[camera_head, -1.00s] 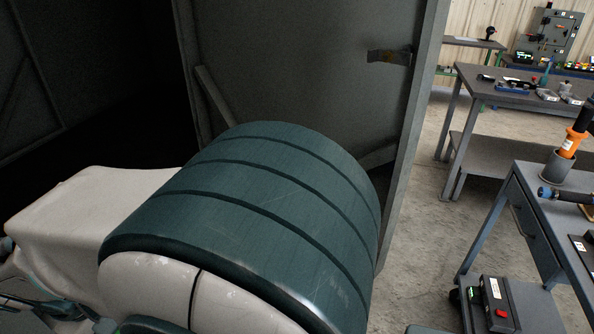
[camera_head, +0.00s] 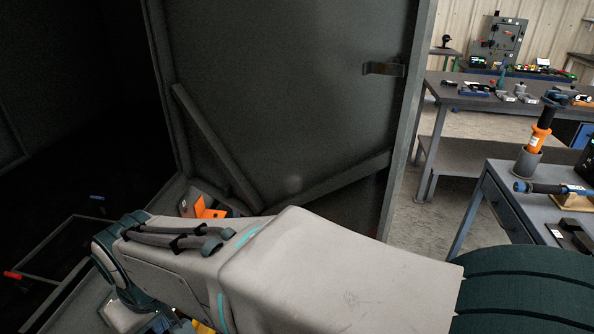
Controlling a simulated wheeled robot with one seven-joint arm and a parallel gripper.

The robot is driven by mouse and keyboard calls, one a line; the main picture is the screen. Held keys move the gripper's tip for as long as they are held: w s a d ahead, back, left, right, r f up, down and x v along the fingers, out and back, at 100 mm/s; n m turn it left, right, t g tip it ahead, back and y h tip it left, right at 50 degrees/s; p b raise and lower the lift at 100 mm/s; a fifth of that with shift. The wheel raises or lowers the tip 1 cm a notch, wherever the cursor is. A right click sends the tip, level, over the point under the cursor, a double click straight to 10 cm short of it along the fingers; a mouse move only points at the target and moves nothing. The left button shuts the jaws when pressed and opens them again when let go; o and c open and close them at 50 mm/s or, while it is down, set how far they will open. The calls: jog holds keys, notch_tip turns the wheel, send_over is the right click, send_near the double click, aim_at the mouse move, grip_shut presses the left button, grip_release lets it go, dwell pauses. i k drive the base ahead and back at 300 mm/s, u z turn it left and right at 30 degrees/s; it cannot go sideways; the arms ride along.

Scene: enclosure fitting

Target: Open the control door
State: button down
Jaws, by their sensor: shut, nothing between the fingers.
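The control door (camera_head: 300,85) is a large dark grey panel with diagonal braces on its face. It stands swung open beside the dark interior of the enclosure (camera_head: 75,120). A small metal latch piece (camera_head: 383,69) sticks out near the door's right edge. My arm reaches across the lower part of the picture in front of the door, with its far end at the lower left. The fingers of my gripper do not show; they are hidden or below the frame. The lower part of the door is hidden behind my arm.
An orange item (camera_head: 203,208) lies at the foot of the door. A red-tipped bar (camera_head: 12,275) is at the far left. A workbench (camera_head: 500,185) with tools stands at the right, close to my arm. Another bench (camera_head: 470,99) stands behind, with bare floor between.

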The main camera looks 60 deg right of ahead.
aim_at(272, 109)
jog(key=z, duration=0.05)
jog(key=k, duration=0.7)
jog(key=z, duration=1)
